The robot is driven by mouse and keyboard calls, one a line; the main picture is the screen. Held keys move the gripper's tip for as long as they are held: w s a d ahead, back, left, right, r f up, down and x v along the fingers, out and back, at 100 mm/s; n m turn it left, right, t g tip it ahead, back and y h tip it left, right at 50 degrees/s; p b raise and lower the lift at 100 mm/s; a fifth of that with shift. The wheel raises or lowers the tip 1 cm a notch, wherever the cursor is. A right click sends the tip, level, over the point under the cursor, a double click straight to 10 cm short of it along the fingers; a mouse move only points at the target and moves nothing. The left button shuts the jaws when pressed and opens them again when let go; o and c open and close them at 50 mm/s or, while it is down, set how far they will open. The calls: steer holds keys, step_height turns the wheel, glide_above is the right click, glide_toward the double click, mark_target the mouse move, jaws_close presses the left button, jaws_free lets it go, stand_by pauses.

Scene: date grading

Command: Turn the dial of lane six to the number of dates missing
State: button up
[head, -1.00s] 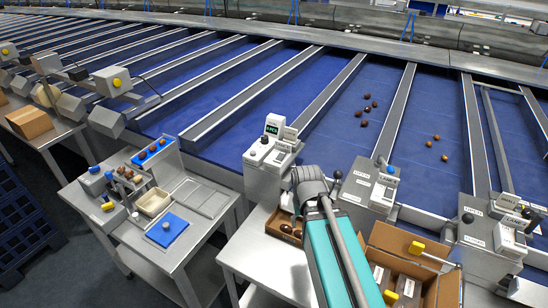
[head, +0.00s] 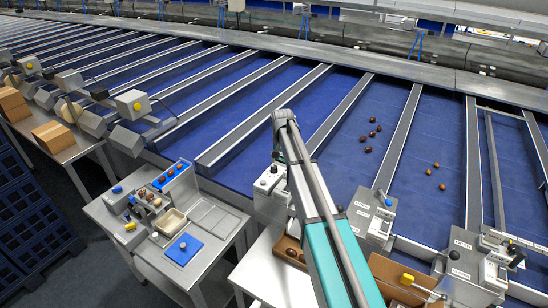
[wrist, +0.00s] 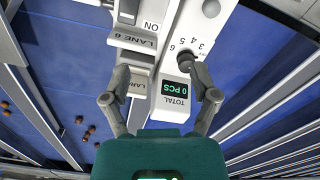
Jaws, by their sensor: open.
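In the wrist view the lane six unit, labelled LANE 6 (wrist: 132,40), shows upside down. Its black dial (wrist: 187,60) sits on a pale panel with printed numbers, 3 to 6 readable around it. The display (wrist: 174,89) marked TOTAL reads 0 PCS. My gripper (wrist: 160,97) is open and empty, its two fingers spread over the unit. The right fingertip is close to the dial; I cannot tell whether they touch. In the head view my arm partly hides the lane six unit (head: 266,205). A box (head: 277,262) with dark dates stands in front of it.
Dark dates (head: 370,134) and lighter dates (head: 436,171) lie on the blue lanes to the right. Neighbouring units (head: 370,215) stand right of my arm. A steel table (head: 150,255) with small trays is on the left. Grey dividers separate the lanes.

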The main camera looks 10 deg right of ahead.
step_height(320, 180, up, 4)
steer(key=p, duration=0.3)
glide_above(274, 167)
steer(key=shift+w+m, duration=0.2)
steer(key=shift+m, duration=0.3)
step_height(274, 167, down, 14)
steer(key=b, duration=1.4)
steer(key=shift+r, duration=0.15)
jaws_close()
